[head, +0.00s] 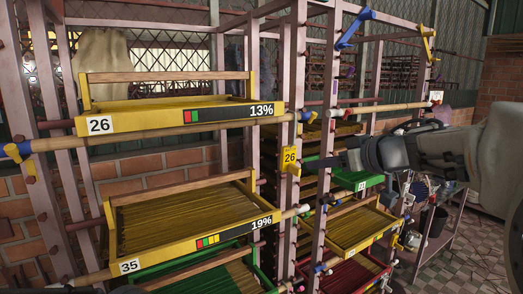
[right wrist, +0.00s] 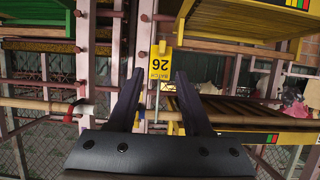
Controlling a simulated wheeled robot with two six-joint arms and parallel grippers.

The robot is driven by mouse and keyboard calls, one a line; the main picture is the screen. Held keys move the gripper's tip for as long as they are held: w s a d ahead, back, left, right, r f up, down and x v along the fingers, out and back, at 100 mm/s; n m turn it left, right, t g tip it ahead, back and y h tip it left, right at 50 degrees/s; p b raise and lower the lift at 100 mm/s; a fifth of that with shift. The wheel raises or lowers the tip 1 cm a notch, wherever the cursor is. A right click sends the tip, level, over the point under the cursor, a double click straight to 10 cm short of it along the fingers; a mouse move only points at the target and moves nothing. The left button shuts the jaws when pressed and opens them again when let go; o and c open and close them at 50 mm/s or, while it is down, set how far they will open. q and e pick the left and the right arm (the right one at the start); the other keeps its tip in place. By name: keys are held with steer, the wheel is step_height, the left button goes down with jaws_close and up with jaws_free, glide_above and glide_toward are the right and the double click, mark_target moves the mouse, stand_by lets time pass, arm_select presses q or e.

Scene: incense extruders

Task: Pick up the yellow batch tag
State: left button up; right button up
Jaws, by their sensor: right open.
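The yellow batch tag (head: 290,158), marked 26, hangs on a pinkish upright post of the rack in the head view. In the right wrist view the tag (right wrist: 160,62) appears upside down, reading BATCH 26, with a small blue piece below it. My right gripper (head: 342,161) comes in from the right, its fingers pointing at the tag. In the wrist view the right gripper (right wrist: 159,76) is open, one finger to each side of the tag's line, with nothing held. The remaining gap in depth is hard to judge.
Yellow tray 26 (head: 160,122) and yellow tray 35 (head: 190,243) sit on the rack left of the tag. A green tray (head: 355,179) and another yellow tray (head: 364,242) are to the right. Bamboo poles (head: 130,137) cross near the post. Tiled floor shows at right.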

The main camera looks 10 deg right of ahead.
mark_target(298, 168)
steer(key=x, duration=1)
steer(key=shift+s+a+f, duration=0.1)
steer(key=shift+f, duration=0.15)
jaws_close()
